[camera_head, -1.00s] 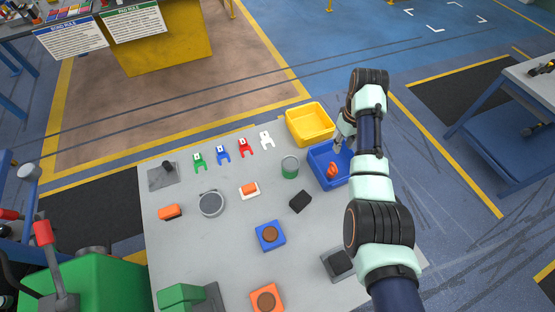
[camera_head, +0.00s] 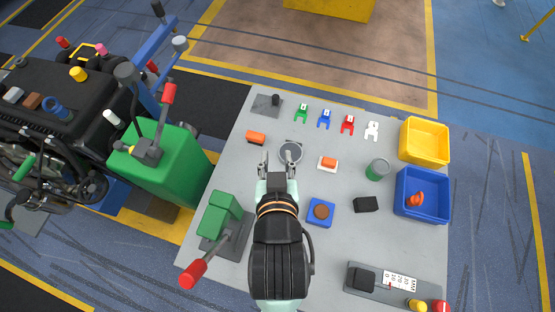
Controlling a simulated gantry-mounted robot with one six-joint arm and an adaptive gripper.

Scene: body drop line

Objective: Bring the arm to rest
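My arm reaches up from the bottom centre over the grey table (camera_head: 340,262). My gripper (camera_head: 277,166) points toward the far side, with its two fingers spread apart and nothing visible between them. An orange block (camera_head: 256,137) lies to the left, beyond the left fingertip. The arm hides part of the table's front.
A green lever device (camera_head: 222,213) stands close left of my arm. A blue block with a brown disc (camera_head: 320,212) lies to the right. A blue bin (camera_head: 423,208) holding an orange-red piece and a yellow bin (camera_head: 425,141) stand at the right. A green machine (camera_head: 160,172) adjoins the left.

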